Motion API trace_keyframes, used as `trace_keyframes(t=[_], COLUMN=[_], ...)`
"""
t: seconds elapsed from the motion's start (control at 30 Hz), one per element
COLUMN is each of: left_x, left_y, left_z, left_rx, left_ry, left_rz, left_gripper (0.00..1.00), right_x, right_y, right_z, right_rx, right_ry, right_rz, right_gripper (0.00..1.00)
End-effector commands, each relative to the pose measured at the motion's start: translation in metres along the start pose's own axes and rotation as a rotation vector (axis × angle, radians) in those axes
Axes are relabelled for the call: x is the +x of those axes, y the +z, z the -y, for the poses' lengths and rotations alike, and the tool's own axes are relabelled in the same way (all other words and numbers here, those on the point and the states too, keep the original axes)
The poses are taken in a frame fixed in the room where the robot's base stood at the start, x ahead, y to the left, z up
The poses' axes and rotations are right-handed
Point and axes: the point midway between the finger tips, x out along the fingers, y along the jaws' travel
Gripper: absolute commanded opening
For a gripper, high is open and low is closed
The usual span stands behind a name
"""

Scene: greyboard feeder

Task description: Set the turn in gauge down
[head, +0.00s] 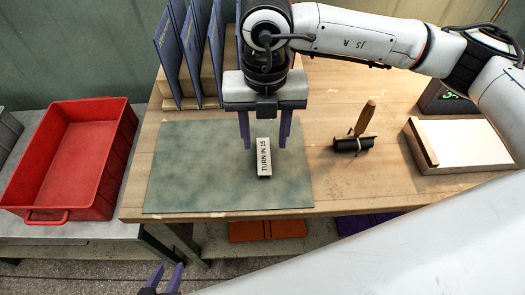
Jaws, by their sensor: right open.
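The turn in gauge (264,158) is a small block with a pale face lettered "TURN IN 15". It is on or just above the green mat (200,185); I cannot tell whether it touches. My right gripper (265,143) is over the far end of the gauge, pointing down, with its two purple fingers apart on either side of it and clear of it. My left gripper (167,278) is low at the bottom edge, in front of the table, with its purple fingers apart and nothing seen between them.
A red bin (75,150) stands on a grey table at the left. Blue boards (190,50) stand in a wooden rack at the back. A wooden-handled tool (365,120) rests on a black holder, and a pale board stack (460,145) lies at the right. The mat's left part is clear.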

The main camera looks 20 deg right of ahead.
Motion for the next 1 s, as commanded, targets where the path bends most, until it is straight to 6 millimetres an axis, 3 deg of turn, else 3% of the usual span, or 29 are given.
trace_keyframes(t=[0.27,0.53,0.83,1.0], left_x=[-0.004,-0.009,-0.009,-0.008], left_y=[0.0,-0.005,-0.005,-0.005], left_z=[-0.001,-0.002,-0.002,-0.002], left_rx=[0.0,0.0,0.0,0.0], left_ry=[0.001,0.001,0.001,0.001], left_rz=[0.007,0.007,0.006,0.005], left_gripper=[0.31,0.31,0.31,0.31], right_x=[0.025,0.062,0.067,0.067], right_y=[-0.003,-0.006,-0.006,-0.006], right_z=[0.0,-0.001,-0.002,-0.002], right_rx=[-0.002,-0.003,-0.004,-0.004], right_ry=[0.0,0.002,0.004,0.004], right_rz=[-0.003,-0.004,-0.002,-0.002], right_gripper=[0.45,0.45,0.45,0.17])
